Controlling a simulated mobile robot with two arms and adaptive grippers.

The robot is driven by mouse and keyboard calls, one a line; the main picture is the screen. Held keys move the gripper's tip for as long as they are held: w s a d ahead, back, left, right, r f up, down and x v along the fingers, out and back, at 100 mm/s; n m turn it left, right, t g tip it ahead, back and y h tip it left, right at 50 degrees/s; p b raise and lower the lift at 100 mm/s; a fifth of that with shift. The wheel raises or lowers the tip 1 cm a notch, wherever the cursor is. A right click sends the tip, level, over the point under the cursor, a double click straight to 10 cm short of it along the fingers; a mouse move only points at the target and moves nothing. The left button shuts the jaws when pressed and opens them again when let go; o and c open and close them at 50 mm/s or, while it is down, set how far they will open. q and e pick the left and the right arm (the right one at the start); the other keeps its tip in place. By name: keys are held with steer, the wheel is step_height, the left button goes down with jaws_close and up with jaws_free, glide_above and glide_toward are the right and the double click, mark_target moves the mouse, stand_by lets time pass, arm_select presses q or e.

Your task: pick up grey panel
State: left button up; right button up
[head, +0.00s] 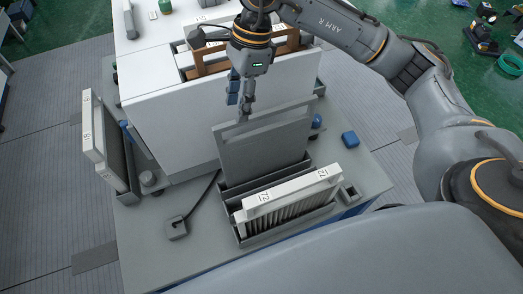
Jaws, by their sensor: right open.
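The grey panel (264,152) stands upright, slightly tilted in the picture, in the rear part of a dark grey rack on the bench. It has a long recess near its top edge. My right gripper (244,113) points down at the panel's upper left edge, its fingertips overlapping that edge in the head view. It is open. I cannot tell whether the fingers touch the panel. The panel's lower edge is hidden in the rack (240,236). My left gripper is not in view.
A white filter panel marked 72 and 71 (288,190) stands in the rack's front part. A large white box (165,125) is behind. More numbered white panels (93,130) stand at the left.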

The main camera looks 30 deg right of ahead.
steer(key=w+d+h, duration=0.2)
steer(key=d+h, duration=0.1)
steer(key=d, duration=0.4)
steer(key=p, duration=0.2)
glide_above(267, 127)
steer(key=shift+t, duration=0.3)
steer(key=f, duration=0.6)
steer(key=shift+w+a+f, duration=0.15)
steer(key=shift+a+f, duration=0.05)
steer(key=shift+a, duration=0.2)
steer(key=shift+f, duration=0.4)
steer(key=f+p, duration=0.2)
steer(key=f, duration=0.1)
steer(key=f+p, duration=0.1)
steer(key=shift+s+d+f, duration=0.25)
steer(key=shift+s+d, duration=0.1)
steer(key=shift+f, duration=0.45)
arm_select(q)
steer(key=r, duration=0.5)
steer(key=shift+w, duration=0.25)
arm_select(e)
jaws_close()
steer(key=shift+w, duration=0.15)
